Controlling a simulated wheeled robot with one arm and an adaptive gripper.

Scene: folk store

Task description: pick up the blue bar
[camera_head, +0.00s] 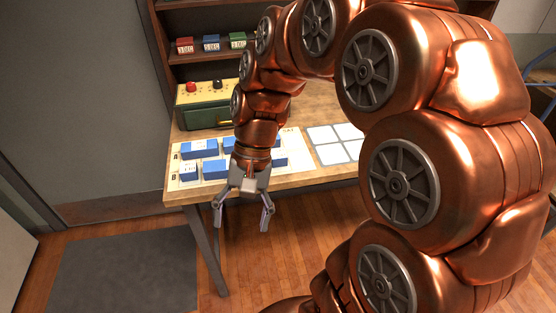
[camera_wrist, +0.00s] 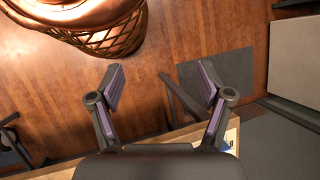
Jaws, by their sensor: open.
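Several blue bars and blocks lie on a pale printed board (camera_head: 176,158) on the wooden table in the head view. A long blue bar (camera_head: 199,149) is at the back left of the board, and a thicker blue block (camera_head: 215,169) is in front of it. A small blue block (camera_head: 188,172) is at the front left, and another blue piece (camera_head: 229,145) shows beside my arm. My arm hides part of the board. My gripper (camera_head: 242,219) hangs open and empty in front of the table's front edge, pointing down.
A green box (camera_head: 203,115) with red and black knobs stands behind the board. A white-panelled sheet (camera_head: 335,143) lies to the right on the table. A shelf (camera_head: 205,57) at the back holds red, blue and green boxes. A grey mat (camera_head: 125,268) lies on the floor.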

